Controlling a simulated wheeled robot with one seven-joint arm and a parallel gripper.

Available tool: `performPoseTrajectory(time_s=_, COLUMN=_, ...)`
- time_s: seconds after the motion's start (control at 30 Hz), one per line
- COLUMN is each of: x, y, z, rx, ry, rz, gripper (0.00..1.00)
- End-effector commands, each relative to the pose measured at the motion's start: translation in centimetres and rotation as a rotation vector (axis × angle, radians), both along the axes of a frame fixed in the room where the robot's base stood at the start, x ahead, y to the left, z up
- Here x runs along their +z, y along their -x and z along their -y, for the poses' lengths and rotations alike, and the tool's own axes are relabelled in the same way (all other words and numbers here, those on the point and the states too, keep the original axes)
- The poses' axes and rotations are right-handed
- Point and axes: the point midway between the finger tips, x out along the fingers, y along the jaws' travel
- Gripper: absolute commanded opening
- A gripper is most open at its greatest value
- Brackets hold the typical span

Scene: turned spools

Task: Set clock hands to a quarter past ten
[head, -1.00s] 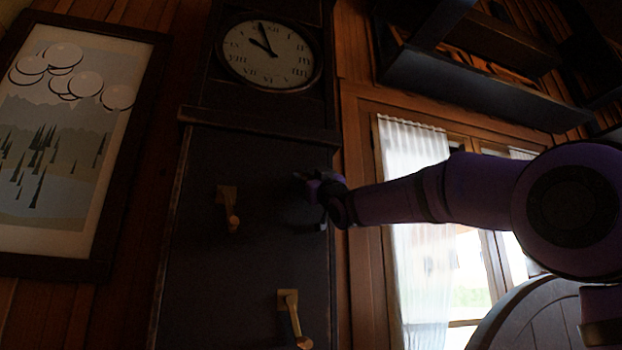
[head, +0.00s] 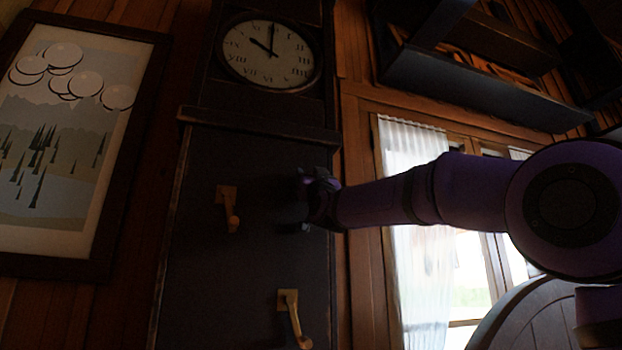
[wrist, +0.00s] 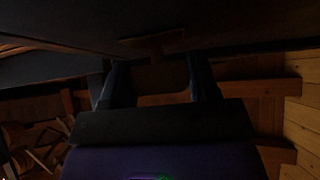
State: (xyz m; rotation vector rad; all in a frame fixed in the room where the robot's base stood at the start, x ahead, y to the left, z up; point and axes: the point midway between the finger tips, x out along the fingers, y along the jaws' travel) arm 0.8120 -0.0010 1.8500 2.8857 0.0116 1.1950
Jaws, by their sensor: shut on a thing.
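The clock face (head: 268,52) is high on a tall dark case, with Roman numerals and two dark hands. The short hand (head: 261,46) points up-left, near ten. The long hand (head: 272,36) points almost straight up, near twelve. My gripper (head: 305,202) is at the right part of the case front, well below the face. In the wrist view my gripper (wrist: 158,68) is shut on a dim brownish crank (wrist: 153,43), its plate against the dark panel. The held part is mostly hidden. Two other brass cranks, an upper (head: 229,210) and a lower (head: 294,320), are on the case front.
A framed landscape picture (head: 62,140) hangs left of the case. A dark shelf (head: 480,92) juts out at upper right. A curtained window (head: 430,240) and a round wooden thing (head: 540,320) are at right, beyond and below my arm.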

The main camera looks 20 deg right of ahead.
Motion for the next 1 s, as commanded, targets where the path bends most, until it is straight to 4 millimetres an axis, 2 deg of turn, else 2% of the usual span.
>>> performPoseTrajectory(time_s=1.0, x=-0.07, y=-0.11, z=-0.12, rx=0.001, ry=-0.960, rz=-0.003, gripper=0.32)
